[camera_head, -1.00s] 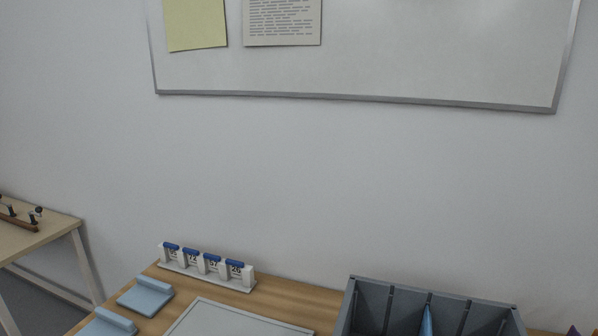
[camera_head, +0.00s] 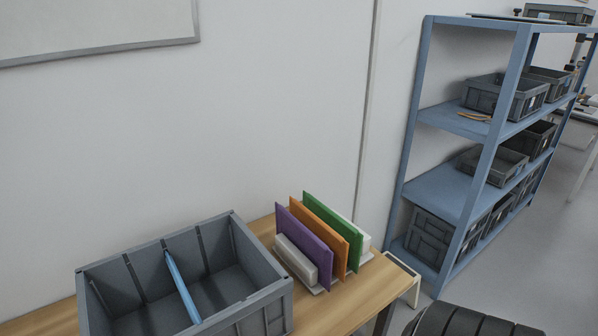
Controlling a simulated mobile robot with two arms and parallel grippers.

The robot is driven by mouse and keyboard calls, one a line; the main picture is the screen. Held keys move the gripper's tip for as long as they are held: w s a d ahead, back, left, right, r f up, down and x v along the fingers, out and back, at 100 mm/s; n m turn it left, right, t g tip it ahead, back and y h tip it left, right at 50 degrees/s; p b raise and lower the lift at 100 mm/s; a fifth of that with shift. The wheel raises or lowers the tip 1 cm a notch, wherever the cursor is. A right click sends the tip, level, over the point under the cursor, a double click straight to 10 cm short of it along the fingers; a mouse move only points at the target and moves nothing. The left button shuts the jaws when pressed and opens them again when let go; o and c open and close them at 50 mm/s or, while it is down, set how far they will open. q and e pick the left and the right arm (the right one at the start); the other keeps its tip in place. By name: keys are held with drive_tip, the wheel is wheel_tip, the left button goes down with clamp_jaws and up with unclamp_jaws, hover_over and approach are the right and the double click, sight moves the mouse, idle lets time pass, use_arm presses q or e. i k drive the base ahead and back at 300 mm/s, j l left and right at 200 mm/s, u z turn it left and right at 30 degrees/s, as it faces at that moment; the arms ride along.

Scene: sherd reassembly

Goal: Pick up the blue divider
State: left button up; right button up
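A blue divider (camera_head: 182,287) stands upright inside a grey crate (camera_head: 263,296) on the wooden table, at the lower left of the head view. It is a thin light-blue panel running from the crate's back wall toward its front. The crate's front part is cut off by the picture's lower edge. Neither of my grippers shows in the head view.
Right of the crate, a rack holds purple (camera_head: 303,240), orange (camera_head: 322,237) and green (camera_head: 335,230) panels upright. The wooden table (camera_head: 352,300) ends just beyond. A blue shelf unit (camera_head: 451,190) with several grey bins stands at the right, with grey floor before it.

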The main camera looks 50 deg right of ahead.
sight(196, 319)
drive_tip(key=k+j+z, duration=0.15)
drive_tip(key=z, duration=0.35)
drive_tip(key=k+j+z, duration=0.2)
drive_tip(key=z, duration=0.25)
drive_tip(key=k+z, duration=0.15)
drive_tip(key=z, duration=0.35)
drive_tip(key=k, duration=0.4)
drive_tip(key=j, duration=0.05)
